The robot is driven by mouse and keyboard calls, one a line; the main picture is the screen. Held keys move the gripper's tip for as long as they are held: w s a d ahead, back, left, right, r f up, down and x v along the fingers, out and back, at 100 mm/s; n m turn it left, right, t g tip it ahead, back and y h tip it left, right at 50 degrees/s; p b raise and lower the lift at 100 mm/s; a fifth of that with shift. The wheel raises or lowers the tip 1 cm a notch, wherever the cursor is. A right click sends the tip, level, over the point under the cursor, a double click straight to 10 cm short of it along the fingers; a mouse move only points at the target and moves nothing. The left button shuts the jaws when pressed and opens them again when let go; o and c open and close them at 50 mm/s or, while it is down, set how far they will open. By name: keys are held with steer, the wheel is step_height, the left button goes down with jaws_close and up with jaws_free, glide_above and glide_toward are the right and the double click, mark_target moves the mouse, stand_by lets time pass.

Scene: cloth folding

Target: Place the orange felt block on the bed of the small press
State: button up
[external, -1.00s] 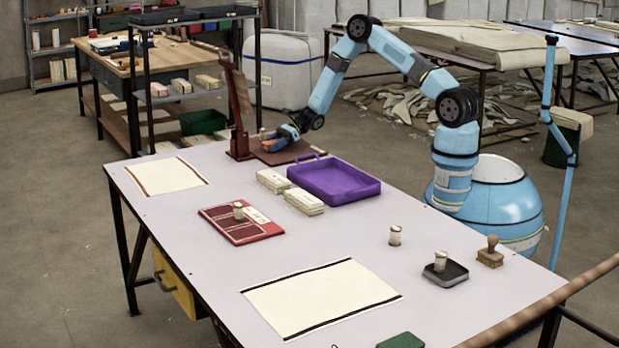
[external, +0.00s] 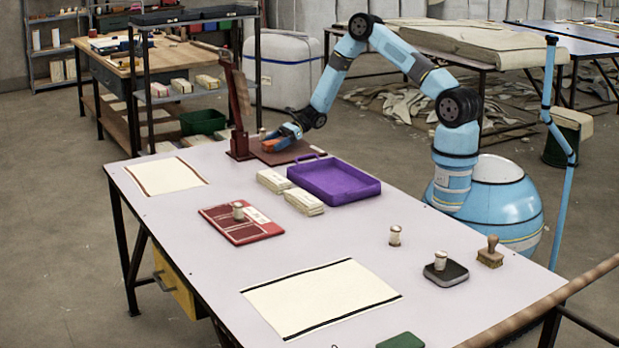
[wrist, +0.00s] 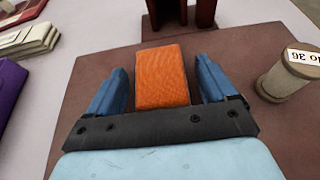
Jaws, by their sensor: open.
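The orange felt block (wrist: 162,76) lies between the two blue fingers of my gripper (wrist: 163,88) in the wrist view, with a gap on each side. It appears to rest on the brown-red bed (wrist: 225,45) of the small press. In the external view the block (external: 270,145) shows partly beside my gripper (external: 282,137), low over the bed (external: 297,152). The press (external: 240,115) stands upright at the bed's left edge, its lever raised. My gripper is open. The fingers hide part of the block in the external view.
A labelled spool (wrist: 286,77) stands on the bed to the right in the wrist view. A purple tray (external: 333,182) and cream bundles (external: 303,201) are near the press. A red board (external: 241,225) with a spool lies further forward. Cloth sheets lie flat on the table.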

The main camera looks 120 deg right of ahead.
steer(key=v, duration=1)
steer(key=shift+s+r, duration=0.25)
steer(key=shift+s, duration=0.1)
steer(key=w+a+r+n+g+y, duration=0.35)
steer(key=w+a+r+n, duration=0.45)
steer(key=w+a+r, duration=0.45)
steer(key=a+r+n+g+y, duration=0.15)
steer(key=a+r+n, duration=0.4)
steer(key=a, duration=0.65)
steer(key=a+r+n+g, duration=0.35)
steer(key=a+r, duration=0.35)
steer(key=a, duration=0.4)
steer(key=s+a+r+n+g+h, duration=0.1)
steer(key=s+a+r+n, duration=0.3)
steer(key=a, duration=0.4)
steer(key=s+a+r+n+g+h, duration=0.1)
steer(key=s+a+r+n, duration=0.15)
steer(key=a+n, duration=0.4)
steer(key=s+a+r+n+t+h, duration=0.1)
steer(key=s+a+r+n, duration=0.1)
steer(key=s+a+n, duration=0.2)
steer(key=s+a+r+n+t+h, duration=0.1)
steer(key=s+a+r+n+h, duration=0.1)
steer(key=s+a, duration=0.4)
steer(key=s+r+n, duration=0.1)
steer(key=s+n, duration=0.1)
steer(key=s, duration=0.3)
steer(key=shift+r, duration=0.3)
steer(key=shift+n+t, duration=0.25)
